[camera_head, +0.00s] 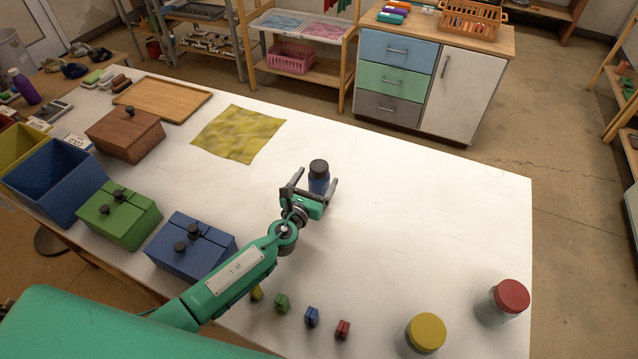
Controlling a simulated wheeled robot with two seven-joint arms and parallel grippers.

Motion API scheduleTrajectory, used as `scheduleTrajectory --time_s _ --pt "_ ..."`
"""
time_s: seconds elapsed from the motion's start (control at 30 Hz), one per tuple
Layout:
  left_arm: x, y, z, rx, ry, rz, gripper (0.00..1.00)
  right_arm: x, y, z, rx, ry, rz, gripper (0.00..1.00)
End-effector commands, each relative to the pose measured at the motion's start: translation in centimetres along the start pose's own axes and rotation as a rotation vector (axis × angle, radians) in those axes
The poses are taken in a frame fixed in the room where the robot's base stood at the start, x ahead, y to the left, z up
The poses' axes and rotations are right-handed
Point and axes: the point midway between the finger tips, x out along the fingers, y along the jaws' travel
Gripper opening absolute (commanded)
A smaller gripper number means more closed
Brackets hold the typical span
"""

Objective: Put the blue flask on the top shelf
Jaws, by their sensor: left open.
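The blue flask (319,184) with a black cap stands upright on the white table, right of the yellow cloth. My left gripper (315,188) is open, with one finger on each side of the flask. I cannot tell whether the fingers touch it. The flask's lower part is partly hidden by the gripper. A wooden shelf unit (347,62) stands behind the table, with trays on its upper board and a pink basket lower down. I cannot tell which shelf is the task's top shelf. My right gripper is not in view.
A yellow cloth (238,134) lies behind the gripper. A green box (119,217) and a blue box (190,247) with black knobs stand at left. A yellow-lidded jar (426,333) and red-lidded jar (510,296) stand at front right. The table's right middle is clear.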

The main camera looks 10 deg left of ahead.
Motion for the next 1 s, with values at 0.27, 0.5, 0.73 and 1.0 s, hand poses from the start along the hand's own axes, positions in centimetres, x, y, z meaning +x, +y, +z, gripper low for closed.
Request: scheduleTrajectory --time_s 0.27,0.5,0.73,1.0 --pt "2.6 0.0 0.0 0.001 0.0 -0.001 0.8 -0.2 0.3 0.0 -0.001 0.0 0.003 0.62" --pt "2.6 0.0 0.0 0.001 0.0 -0.001 0.72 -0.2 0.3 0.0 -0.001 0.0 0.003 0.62" --pt "2.5 0.0 0.0 0.001 0.0 0.0 0.27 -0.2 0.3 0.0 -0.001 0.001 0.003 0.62" --pt "2.6 0.0 0.1 0.0 -0.001 0.0 0.18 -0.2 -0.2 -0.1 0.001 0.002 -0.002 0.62"
